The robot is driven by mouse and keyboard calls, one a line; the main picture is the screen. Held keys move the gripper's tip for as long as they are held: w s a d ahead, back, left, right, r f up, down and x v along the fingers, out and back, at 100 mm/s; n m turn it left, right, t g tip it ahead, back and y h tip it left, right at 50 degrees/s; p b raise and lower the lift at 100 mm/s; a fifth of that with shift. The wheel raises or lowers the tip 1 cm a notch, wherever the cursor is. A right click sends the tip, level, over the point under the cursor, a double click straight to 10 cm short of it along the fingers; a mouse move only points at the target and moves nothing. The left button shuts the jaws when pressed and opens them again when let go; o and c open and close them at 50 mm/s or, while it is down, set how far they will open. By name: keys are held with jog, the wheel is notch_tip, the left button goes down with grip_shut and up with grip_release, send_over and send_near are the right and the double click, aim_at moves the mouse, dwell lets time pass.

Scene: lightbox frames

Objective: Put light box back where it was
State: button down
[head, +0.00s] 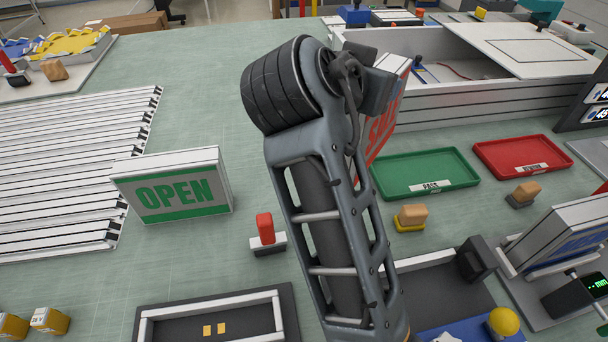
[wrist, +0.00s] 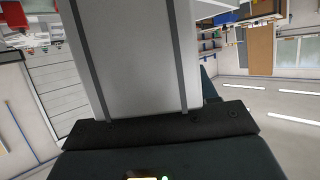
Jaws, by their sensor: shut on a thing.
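A white light box with red lettering (head: 388,112) shows partly behind my arm in the head view, tilted. My gripper (head: 370,72) is shut on it at its upper part. In the wrist view the box's pale grey side (wrist: 133,55) rises close in front of the dark gripper body. My arm hides much of the box and its lower edge, so I cannot tell if it touches the table. A green OPEN light box (head: 172,188) stands upright on the left. A light box with blue lettering (head: 568,238) stands at the right.
A green PASS tray (head: 425,174) and a red tray (head: 522,157) lie right of the held box. A red-topped switch (head: 266,233) stands left of my arm. A slatted white rack (head: 70,170) is at left.

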jog(key=w+a+f+b, duration=0.1)
jog(key=a+f+b, duration=0.3)
jog(key=a+f, duration=0.7)
jog(key=shift+w+a+f, duration=0.2)
jog(key=shift+a+f, duration=0.15)
jog(key=shift+f, duration=1.45)
jog(key=shift+c, duration=1.6)
grip_release()
jog(key=shift+f, duration=0.1)
jog(key=b+v, duration=0.2)
jog(key=v, duration=1)
